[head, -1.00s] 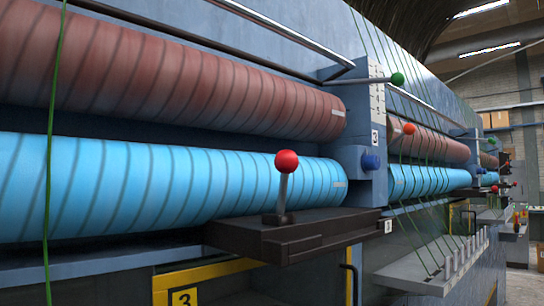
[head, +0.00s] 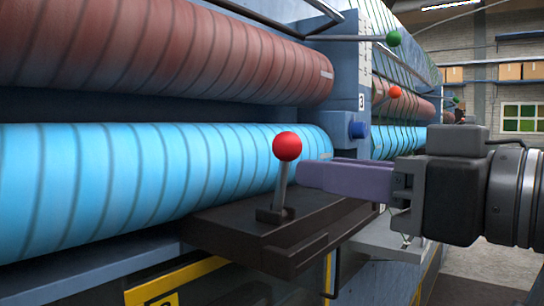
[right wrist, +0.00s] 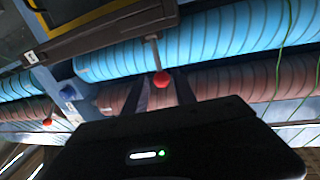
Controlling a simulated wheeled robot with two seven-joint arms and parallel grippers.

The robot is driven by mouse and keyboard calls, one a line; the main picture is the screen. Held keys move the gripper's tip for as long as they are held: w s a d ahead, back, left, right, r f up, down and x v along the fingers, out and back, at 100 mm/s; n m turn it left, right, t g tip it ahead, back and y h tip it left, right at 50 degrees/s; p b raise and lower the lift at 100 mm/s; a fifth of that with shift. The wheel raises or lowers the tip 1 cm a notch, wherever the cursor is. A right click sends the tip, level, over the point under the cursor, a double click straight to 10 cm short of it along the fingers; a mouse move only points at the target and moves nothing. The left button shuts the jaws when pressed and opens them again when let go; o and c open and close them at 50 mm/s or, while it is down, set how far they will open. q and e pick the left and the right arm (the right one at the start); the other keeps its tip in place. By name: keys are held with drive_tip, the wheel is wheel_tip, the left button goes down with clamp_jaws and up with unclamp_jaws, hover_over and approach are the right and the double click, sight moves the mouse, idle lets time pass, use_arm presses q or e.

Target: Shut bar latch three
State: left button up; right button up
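The lever with a red ball knob (head: 287,147) stands nearly upright on a dark ledge (head: 322,232) in front of the blue roller. I take this lever for bar latch three; a small 3 label (head: 361,101) is on the upright behind it. My right gripper (head: 312,174), with purple fingers, comes in from the right, its tips just right of the lever and short of it. In the right wrist view the fingers stand apart, and the red knob (right wrist: 162,79) shows between their tips. No contact can be made out. My left gripper is out of view.
The blue roller (head: 130,180) and brown roller (head: 180,45) lie close behind the lever. A green-knobbed lever (head: 393,38) and an orange-red knob (head: 394,92) are farther back. A yellow-framed panel (head: 180,281) is below the ledge.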

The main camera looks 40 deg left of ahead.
sight(288, 166)
drive_tip(key=a+p, duration=0.1)
drive_tip(key=a, duration=0.2)
drive_tip(key=w+a+p, duration=0.1)
drive_tip(key=a+p, duration=0.1)
drive_tip(key=a, duration=0.2)
drive_tip(key=shift+w, duration=0.2)
drive_tip(key=shift+a, duration=0.3)
drive_tip(key=shift+c, duration=0.4)
drive_tip(key=c, duration=0.6)
clamp_jaws()
